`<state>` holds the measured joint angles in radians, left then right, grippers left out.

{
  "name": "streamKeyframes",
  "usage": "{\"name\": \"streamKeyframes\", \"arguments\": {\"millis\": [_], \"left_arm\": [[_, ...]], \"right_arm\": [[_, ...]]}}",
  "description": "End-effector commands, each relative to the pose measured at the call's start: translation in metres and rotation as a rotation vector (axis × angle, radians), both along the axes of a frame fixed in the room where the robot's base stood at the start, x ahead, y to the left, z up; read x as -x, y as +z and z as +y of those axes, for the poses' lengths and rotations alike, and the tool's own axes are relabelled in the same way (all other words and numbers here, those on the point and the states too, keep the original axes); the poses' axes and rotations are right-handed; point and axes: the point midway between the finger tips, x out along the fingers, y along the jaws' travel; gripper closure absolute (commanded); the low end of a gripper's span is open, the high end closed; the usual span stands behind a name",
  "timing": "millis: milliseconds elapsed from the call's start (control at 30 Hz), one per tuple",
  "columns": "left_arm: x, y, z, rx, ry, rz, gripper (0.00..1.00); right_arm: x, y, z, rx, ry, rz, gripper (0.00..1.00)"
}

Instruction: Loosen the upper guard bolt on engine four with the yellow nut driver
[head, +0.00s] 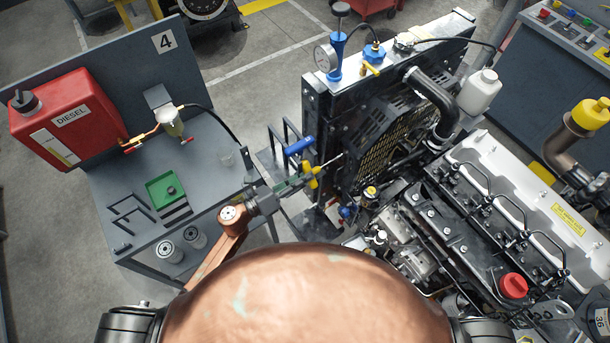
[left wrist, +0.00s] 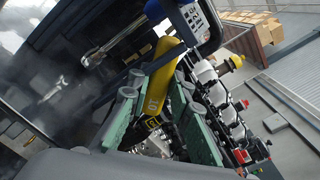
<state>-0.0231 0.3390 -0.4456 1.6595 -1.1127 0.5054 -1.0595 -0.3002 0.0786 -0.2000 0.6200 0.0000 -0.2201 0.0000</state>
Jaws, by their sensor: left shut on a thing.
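My left gripper (head: 306,180) is shut on the yellow nut driver (head: 313,169) beside the radiator's left side. In the left wrist view the driver's yellow handle (left wrist: 156,92), marked 10, lies between the green fingers (left wrist: 158,100). In the head view its thin shaft points up and right toward the black guard (head: 373,140). The shaft's tip looks close to the guard's left edge; I cannot tell whether it touches anything. The upper guard bolt is too small to make out. The engine (head: 480,215) stands right of the guard. My right gripper is not in view.
A blue-handled tool (head: 299,146) sits by a dark rack (head: 272,160) close to my left gripper. A grey bench (head: 220,180), with a number 4 panel (head: 165,41) and a red diesel tank (head: 68,120), stands to the left. A black hose (head: 437,100) arches over the guard's right side.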

Motion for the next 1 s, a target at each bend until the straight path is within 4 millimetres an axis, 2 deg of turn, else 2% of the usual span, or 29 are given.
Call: {"name": "streamKeyframes", "arguments": {"millis": [300,600,1000], "left_arm": [[0.019,-0.003,0.03,-0.003,0.005,0.003,1.0],[0.035,-0.002,0.048,-0.002,-0.002,0.001,1.0],[0.04,0.0,0.055,-0.001,-0.002,0.001,1.0]], "right_arm": [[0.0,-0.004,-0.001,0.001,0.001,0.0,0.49],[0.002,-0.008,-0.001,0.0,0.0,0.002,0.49],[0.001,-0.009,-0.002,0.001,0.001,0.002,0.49]]}}
